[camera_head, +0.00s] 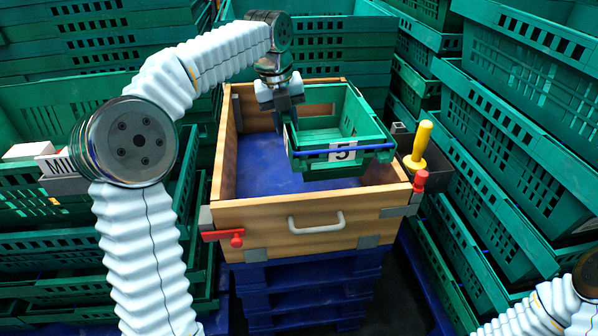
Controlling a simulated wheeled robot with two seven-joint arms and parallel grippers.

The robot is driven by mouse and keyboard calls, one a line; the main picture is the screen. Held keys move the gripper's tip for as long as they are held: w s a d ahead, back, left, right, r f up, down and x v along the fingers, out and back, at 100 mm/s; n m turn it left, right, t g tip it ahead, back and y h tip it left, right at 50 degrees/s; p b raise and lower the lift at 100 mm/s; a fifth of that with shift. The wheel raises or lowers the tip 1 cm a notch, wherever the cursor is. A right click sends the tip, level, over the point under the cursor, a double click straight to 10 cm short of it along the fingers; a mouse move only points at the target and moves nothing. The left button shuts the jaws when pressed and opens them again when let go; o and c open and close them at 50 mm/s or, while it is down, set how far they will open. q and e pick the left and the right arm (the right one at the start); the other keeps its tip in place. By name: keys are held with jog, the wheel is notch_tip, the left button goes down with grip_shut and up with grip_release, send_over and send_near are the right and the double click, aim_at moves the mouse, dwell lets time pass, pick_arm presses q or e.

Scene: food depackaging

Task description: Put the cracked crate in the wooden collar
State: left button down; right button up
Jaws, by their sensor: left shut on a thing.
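A small green crate (309,161) with a white label reading 5 and a blue bar along its front is held over the wooden collar (270,212). My left gripper (286,112) is shut on the crate's left wall. The crate is over the right half of the collar, and its right end reaches close to the collar's right wall. Whether its base is below the collar's rim I cannot tell. No crack shows clearly at this size. The collar stands on blue pallets, and its blue floor (255,165) is bare on the left. My right gripper is not in view.
Tall stacks of green crates stand left (30,270), behind (345,45) and right (535,120), close around the collar. A yellow-handled tool (418,145) and a red knob (420,180) stick up at its right edge. A red latch (236,237) is on its front.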

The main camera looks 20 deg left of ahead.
pick_arm(q)
jog(key=w+a+f, duration=0.3)
jog(key=a+f, duration=0.3)
jog(key=a, duration=0.2)
notch_tip(320, 180, down, 10)
jog(key=shift+a+r+p, duration=0.1)
jog(key=shift+r+p, duration=0.1)
jog(key=shift+p, duration=0.25)
jog(key=shift+f, duration=0.2)
jog(key=c, duration=0.9)
grip_release()
